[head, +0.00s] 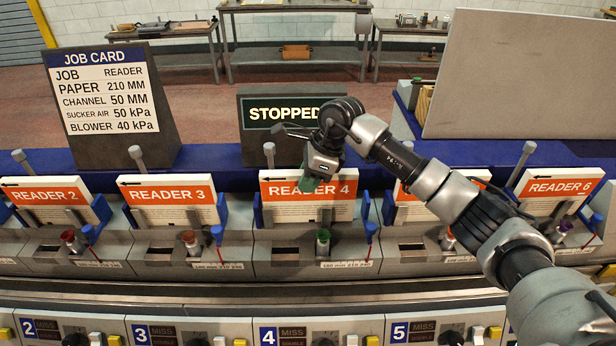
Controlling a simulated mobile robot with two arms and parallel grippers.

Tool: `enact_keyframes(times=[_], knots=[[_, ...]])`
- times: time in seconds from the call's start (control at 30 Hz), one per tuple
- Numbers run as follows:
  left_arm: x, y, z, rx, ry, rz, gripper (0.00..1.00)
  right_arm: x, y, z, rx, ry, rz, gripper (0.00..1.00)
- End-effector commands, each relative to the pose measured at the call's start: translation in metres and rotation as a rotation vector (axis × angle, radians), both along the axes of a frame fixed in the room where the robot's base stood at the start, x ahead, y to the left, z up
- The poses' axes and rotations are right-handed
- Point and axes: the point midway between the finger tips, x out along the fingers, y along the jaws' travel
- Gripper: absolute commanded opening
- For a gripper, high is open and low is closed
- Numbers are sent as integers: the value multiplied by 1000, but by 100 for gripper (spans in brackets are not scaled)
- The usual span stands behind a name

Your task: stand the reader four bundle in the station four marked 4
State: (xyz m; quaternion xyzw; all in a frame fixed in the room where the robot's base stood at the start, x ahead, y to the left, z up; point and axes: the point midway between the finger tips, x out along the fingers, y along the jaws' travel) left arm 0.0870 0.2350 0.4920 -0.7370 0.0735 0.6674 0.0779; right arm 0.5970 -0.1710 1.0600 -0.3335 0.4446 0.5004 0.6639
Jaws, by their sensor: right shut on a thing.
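The reader four bundle (285,208), white with an orange "READER 4" band, stands leaning back in station four (290,256), between its blue side guides. The station's plate marked 4 (268,335) is below it at the front. My right gripper (309,184) is shut at the bundle's upper edge, its green tip in front of the orange band, and appears to hold the bundle there. The gripper covers part of the label. Whether the bundle's bottom edge is fully seated is hard to tell. My left gripper is not in view.
Reader 2 (48,198), reader 3 (170,198) and reader 6 (560,190) bundles stand in neighbouring stations. My right arm partly covers the reader 5 bundle (403,205). A job card (110,100) and a "STOPPED" sign (265,112) stand behind. A large grey panel (520,75) is at back right.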

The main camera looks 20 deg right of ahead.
Motion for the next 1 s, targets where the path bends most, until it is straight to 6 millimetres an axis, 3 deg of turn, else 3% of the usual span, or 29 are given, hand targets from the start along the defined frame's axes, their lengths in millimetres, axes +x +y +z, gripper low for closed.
enact_keyframes(times=[0.37, 0.4, 0.53, 0.87, 1.0], knots=[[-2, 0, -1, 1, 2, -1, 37, 0, 0, -8, 1, -5, 0, 0], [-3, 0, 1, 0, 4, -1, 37, 0, 0, -8, -1, -3, 1, 29], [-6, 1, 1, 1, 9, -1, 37, 0, 0, -8, 0, -1, 1, 49], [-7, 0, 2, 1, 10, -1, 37, 0, -1, -5, -1, -2, 0, 49], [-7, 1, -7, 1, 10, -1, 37, -1, -8, 10, -1, -7, -2, 49]])
